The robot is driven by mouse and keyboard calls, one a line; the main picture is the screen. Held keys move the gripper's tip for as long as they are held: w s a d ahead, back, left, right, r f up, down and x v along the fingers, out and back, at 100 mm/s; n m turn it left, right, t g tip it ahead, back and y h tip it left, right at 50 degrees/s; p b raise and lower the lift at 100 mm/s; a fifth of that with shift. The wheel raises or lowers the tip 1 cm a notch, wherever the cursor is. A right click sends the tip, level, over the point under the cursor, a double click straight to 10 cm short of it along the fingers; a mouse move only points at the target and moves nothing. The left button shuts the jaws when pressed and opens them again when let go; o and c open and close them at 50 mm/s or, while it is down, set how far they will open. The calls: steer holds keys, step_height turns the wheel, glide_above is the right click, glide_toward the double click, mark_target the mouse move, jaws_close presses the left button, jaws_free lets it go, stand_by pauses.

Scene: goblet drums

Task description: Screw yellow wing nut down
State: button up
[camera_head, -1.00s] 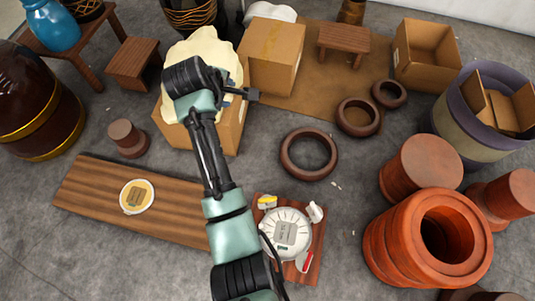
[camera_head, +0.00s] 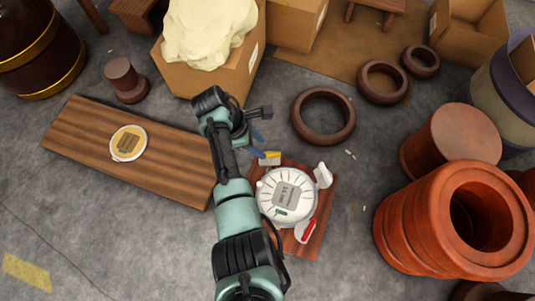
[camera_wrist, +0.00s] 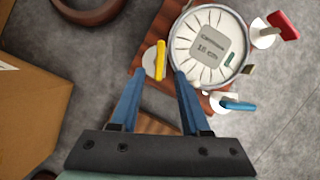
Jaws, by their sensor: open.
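The yellow wing nut (camera_wrist: 160,59) stands on a pale round base at the edge of the white drum head (camera_wrist: 209,45), which rests on a wooden board (camera_wrist: 165,22). In the head view the yellow wing nut (camera_head: 270,156) is at the upper left of the drum head (camera_head: 287,194). My gripper (camera_wrist: 152,73) is open with blue fingers. In the wrist picture its fingertips lie on either side of the yellow nut's lower end; I cannot tell whether they touch it or how high they are. A red wing nut (camera_wrist: 284,27) and a blue one (camera_wrist: 237,106) stand at other points around the rim.
A long wooden plank (camera_head: 85,138) with a small round drum head (camera_head: 128,143) lies to the left. A dark ring (camera_head: 323,116) is on the floor behind the board. Large reddish clay drums (camera_head: 452,235) stand to the right. A cardboard box (camera_wrist: 32,105) is left in the wrist view.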

mark_target(268, 153)
steer(key=b+x, duration=0.3)
steer(key=x, duration=0.3)
jaws_close()
stand_by(0.3)
